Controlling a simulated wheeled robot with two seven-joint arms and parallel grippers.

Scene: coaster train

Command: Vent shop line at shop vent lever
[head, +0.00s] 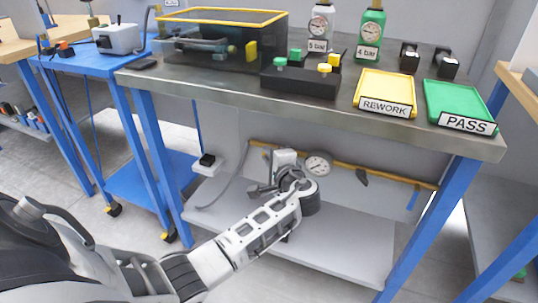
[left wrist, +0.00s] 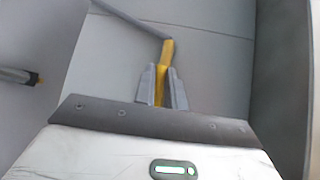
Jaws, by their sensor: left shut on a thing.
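In the left wrist view my left gripper (left wrist: 161,88) is shut on a yellow lever-like piece (left wrist: 168,50), with a grey finger on each side of it. A thin grey bar or hose meets it from the upper left. In the head view my left gripper (head: 264,189) is under the workbench, close below a pale valve block (head: 285,157) on the yellow air line (head: 345,163). My wrist hides most of the held piece there. A round pressure gauge (head: 318,164) sits on the line just right of the block. My right gripper is not in view.
The steel bench top (head: 215,87) is above my arm, with a yellow REWORK tray (head: 386,92), a green PASS tray (head: 459,107) and two regulators at the back. A lower shelf (head: 345,245) lies beneath. Blue legs (head: 425,225) stand at both sides. A dark fitting (head: 362,177) hangs at right.

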